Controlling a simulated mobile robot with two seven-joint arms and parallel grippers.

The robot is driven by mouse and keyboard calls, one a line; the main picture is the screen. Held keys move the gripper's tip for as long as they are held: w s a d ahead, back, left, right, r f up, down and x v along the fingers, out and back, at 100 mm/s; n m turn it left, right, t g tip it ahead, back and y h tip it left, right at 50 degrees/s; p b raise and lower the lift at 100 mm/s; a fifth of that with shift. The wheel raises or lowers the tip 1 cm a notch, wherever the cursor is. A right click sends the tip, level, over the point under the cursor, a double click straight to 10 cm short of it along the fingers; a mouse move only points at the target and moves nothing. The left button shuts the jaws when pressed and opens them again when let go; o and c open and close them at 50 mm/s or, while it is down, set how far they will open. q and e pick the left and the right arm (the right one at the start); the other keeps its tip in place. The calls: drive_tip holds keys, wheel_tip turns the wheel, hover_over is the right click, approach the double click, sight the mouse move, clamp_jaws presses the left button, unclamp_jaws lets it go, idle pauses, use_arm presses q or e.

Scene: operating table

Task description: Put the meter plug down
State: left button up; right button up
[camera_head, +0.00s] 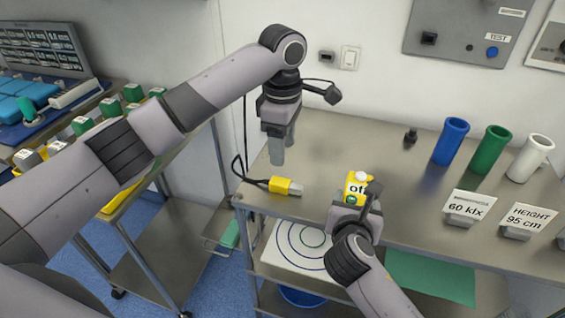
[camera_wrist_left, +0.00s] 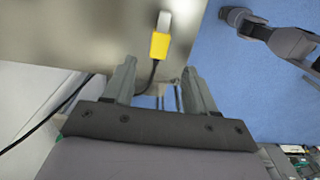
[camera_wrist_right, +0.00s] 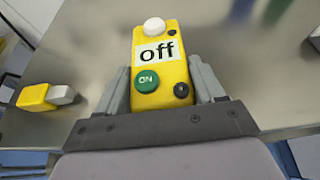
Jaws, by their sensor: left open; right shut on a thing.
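The meter plug (camera_head: 285,186), yellow with a pale tip and a black cable, lies on the steel table near its left front edge. My left gripper (camera_head: 277,160) is open and empty above and behind it; in the left wrist view the plug (camera_wrist_left: 159,46) shows just beyond the parted fingers, apart from them. My right gripper (camera_head: 357,203) is shut on the yellow meter (camera_head: 353,184), with its "off" display, at the table's front. In the right wrist view the meter (camera_wrist_right: 158,99) sits between the fingers, with a green ON button, and the plug (camera_wrist_right: 42,96) lies to its left.
Blue (camera_head: 450,141), green (camera_head: 490,150) and white (camera_head: 530,158) cylinders stand at the back right. Signs reading 60 klx (camera_head: 466,208) and HEIGHT 95 cm (camera_head: 527,220) stand at the front right. A small black object (camera_head: 410,138) is near the wall. The table's middle is clear.

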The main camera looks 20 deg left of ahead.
use_arm(q)
wheel_tip(320, 180, up, 2)
drive_tip(key=shift+r, duration=0.2)
use_arm(e)
drive_tip(key=o, duration=1.4)
drive_tip(key=shift+s, duration=0.15)
